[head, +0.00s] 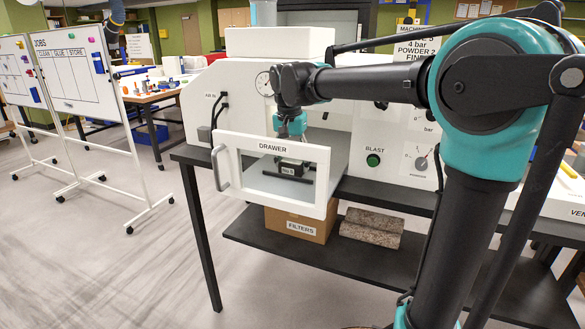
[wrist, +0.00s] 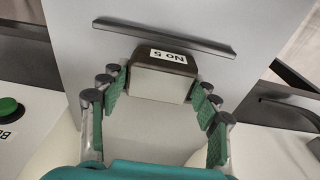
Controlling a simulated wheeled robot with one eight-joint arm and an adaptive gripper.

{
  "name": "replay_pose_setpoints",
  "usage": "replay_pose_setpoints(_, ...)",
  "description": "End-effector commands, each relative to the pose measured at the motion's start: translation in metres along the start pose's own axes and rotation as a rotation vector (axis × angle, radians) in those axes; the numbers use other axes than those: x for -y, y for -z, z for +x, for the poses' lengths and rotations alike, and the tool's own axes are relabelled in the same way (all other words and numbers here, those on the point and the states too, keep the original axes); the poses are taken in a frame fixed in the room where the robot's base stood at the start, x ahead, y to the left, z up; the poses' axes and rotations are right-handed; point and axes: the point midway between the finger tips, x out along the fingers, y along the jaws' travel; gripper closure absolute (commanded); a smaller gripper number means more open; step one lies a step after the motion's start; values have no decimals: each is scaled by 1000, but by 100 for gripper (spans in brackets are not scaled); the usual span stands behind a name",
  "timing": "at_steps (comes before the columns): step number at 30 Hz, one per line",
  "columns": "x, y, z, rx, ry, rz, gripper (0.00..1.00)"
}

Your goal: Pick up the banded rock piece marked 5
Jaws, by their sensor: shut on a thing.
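The rock piece marked No 5 (wrist: 158,81) sits between my fingertips in the wrist view. It is a small block with a dark brown upper side, a pale grey face and a white label. In the head view the piece (head: 289,170) shows dark inside the open drawer (head: 272,170), behind its front panel. My gripper (wrist: 160,84) is shut on the piece, with a green-padded finger at each side. In the head view my gripper (head: 292,130) reaches down into the drawer from above. I cannot tell whether the piece touches the drawer floor.
A dark raised bar (wrist: 165,36) lies on the drawer floor beside the piece. The drawer front carries a grey handle (head: 219,167) at its left. The white blast cabinet (head: 235,95) stands close behind.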

Motion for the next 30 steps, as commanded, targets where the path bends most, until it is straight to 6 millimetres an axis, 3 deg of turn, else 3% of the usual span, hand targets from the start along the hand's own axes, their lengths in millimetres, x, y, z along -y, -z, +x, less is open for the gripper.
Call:
replay_pose_setpoints(4,0,0,0,0,0,0,79)
replay_pose_setpoints(17,0,1,-10,0,0,0,79)
replay_pose_setpoints(23,0,6,-45,0,0,0,79)
replay_pose_setpoints(30,0,14,-115,0,0,0,79)
